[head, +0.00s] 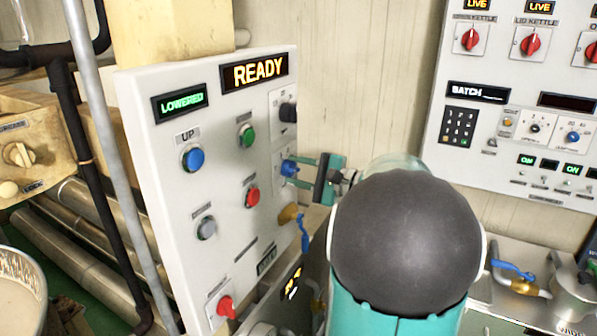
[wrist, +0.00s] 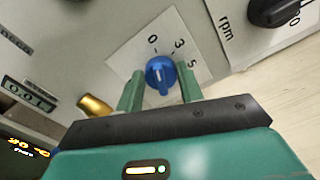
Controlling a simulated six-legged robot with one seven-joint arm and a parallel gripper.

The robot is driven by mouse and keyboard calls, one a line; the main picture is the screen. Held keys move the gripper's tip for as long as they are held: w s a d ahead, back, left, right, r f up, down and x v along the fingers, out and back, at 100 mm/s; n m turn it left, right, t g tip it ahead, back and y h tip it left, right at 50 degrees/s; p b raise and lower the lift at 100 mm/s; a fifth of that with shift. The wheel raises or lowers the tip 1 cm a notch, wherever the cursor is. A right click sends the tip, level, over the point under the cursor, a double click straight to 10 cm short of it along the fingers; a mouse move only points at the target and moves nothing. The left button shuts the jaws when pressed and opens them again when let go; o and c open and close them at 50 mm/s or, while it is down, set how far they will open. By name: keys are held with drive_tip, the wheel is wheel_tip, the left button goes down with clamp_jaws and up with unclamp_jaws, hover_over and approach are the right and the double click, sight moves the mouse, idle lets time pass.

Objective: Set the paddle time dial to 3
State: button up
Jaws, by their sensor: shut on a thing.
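The paddle time dial is a small blue knob (wrist: 160,75) on a white label plate marked 0, 3 and 5. My gripper (wrist: 160,84) has its green fingers on either side of this knob and is shut on it. A pale line shows on the knob's face, but I cannot tell surely which mark it points to. In the head view the blue knob (head: 288,168) sits on the right side of the white panel, with my gripper (head: 302,172) reaching it from the right.
A black rpm knob (wrist: 275,10) is beside the dial, above it in the head view. A brass valve with a blue handle (head: 304,230) is below. Green (head: 247,136) and red (head: 251,196) buttons are to the left. A second control panel (head: 480,150) stands at right.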

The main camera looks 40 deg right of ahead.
drive_tip(key=shift+m, duration=0.4)
drive_tip(key=m, duration=0.3)
drive_tip(key=shift+r+m, duration=0.1)
drive_tip(key=shift+m, duration=0.2)
drive_tip(key=shift+d+m, duration=0.1)
drive_tip(key=shift+m, duration=2.1)
drive_tip(key=o, duration=1)
drive_tip(key=shift+s, duration=0.1)
drive_tip(key=v, duration=1.3)
drive_tip(key=shift+s+d+r, duration=0.1)
drive_tip(key=shift+s, duration=0.15)
